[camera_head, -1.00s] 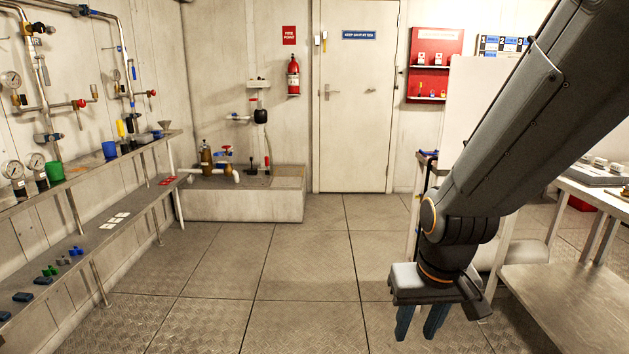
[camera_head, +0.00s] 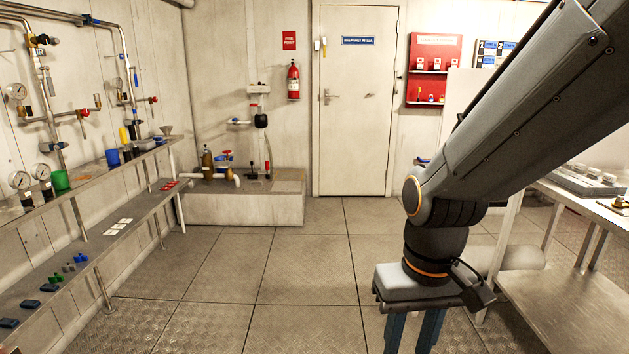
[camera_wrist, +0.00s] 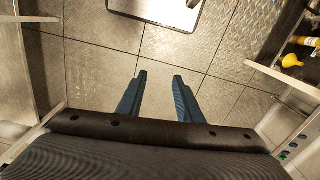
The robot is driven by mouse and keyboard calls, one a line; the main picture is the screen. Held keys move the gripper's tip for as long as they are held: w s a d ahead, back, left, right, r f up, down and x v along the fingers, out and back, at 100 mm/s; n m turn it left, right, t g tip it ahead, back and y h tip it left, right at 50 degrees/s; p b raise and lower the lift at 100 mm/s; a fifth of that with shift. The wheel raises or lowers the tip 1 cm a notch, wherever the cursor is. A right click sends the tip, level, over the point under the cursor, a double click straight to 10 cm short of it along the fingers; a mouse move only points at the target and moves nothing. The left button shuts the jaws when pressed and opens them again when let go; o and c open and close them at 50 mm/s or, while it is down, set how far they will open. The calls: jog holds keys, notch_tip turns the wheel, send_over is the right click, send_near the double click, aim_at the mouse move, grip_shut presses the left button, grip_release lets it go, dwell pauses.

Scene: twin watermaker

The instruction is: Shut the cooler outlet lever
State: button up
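I cannot tell which fitting is the cooler outlet lever; no label for it is readable. Candidates on the left wall pipes are a red-handled valve (camera_head: 82,113) and a farther red-handled valve (camera_head: 153,99). A red handle (camera_head: 228,153) also sits on the pump fittings on the low plinth at the back. My gripper (camera_head: 413,346) hangs low at the right of the head view, pointing down, far from all of these. Its two blue fingers, also in the wrist view (camera_wrist: 160,76), are apart with nothing between them. In the head view the fingertips are cut off by the lower edge.
A long two-tier shelf (camera_head: 118,220) runs along the left wall, with cups and small parts on it. A low plinth (camera_head: 245,207) stands at the back. A workbench (camera_head: 555,275) is close on the right. The floor (camera_head: 290,270) between them is clear.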

jog(key=d+r+m+p, duration=0.1)
jog(key=d+r+p, duration=0.3)
jog(key=p, duration=0.4)
jog(key=shift+s+d+r, duration=0.25)
jog(key=shift+d+r, duration=0.05)
jog(key=shift+d, duration=0.25)
